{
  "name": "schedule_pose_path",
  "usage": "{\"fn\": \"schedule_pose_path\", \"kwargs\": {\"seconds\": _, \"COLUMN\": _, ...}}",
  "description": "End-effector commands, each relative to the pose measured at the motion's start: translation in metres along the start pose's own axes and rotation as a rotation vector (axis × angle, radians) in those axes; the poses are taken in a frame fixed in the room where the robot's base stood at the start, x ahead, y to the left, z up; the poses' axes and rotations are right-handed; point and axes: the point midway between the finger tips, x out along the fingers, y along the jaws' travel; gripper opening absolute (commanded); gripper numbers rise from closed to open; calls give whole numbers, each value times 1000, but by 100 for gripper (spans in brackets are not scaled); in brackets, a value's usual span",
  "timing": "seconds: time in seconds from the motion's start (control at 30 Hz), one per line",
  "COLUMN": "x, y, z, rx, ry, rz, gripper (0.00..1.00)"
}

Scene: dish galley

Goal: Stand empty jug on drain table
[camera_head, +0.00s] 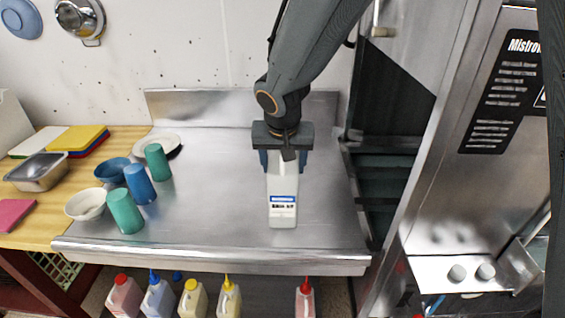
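The jug (283,206) is white with a blue and white label. The jug's top is partly hidden by the gripper. Whether the jug is empty does not show.
Teal cups (125,211), a blue cup (140,184) and bowls (86,204) stand on the left. A white plate (157,145) lies behind them. Several capped bottles (159,297) stand below the front edge. A steel machine (470,190) is at right. The table right of the jug is clear.

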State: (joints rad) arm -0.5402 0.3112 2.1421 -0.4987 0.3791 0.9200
Motion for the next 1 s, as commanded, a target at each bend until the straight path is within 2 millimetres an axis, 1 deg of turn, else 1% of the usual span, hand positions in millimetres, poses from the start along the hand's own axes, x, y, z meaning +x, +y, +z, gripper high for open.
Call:
{"fn": "schedule_pose_path", "kwargs": {"seconds": 0.2, "x": 0, "y": 0, "z": 0, "rx": 0, "ry": 1, "rz": 0, "gripper": 25}}
{"fn": "schedule_pose_path", "kwargs": {"seconds": 0.37, "x": 4, "y": 0, "z": 1, "rx": 0, "ry": 1, "rz": 0, "gripper": 25}}
{"fn": "schedule_pose_path", "kwargs": {"seconds": 0.4, "x": 3, "y": 0, "z": 1, "rx": 0, "ry": 0, "rz": 0, "gripper": 68}}
{"fn": "schedule_pose_path", "kwargs": {"seconds": 0.47, "x": 2, "y": 0, "z": 1, "rx": 0, "ry": 0, "rz": 0, "gripper": 78}}
{"fn": "schedule_pose_path", "kwargs": {"seconds": 0.5, "x": 2, "y": 0, "z": 1, "rx": 0, "ry": 0, "rz": 0, "gripper": 80}}
{"fn": "schedule_pose_path", "kwargs": {"seconds": 0.83, "x": 1, "y": 0, "z": 0, "rx": 0, "ry": 0, "rz": 0, "gripper": 80}}
{"fn": "schedule_pose_path", "kwargs": {"seconds": 0.93, "x": -5, "y": 0, "z": -1, "rx": 1, "ry": 3, "rz": -1, "gripper": 80}}
{"fn": "schedule_pose_path", "kwargs": {"seconds": 1.0, "x": -13, "y": -1, "z": -2, "rx": 0, "ry": 5, "rz": -2, "gripper": 80}}
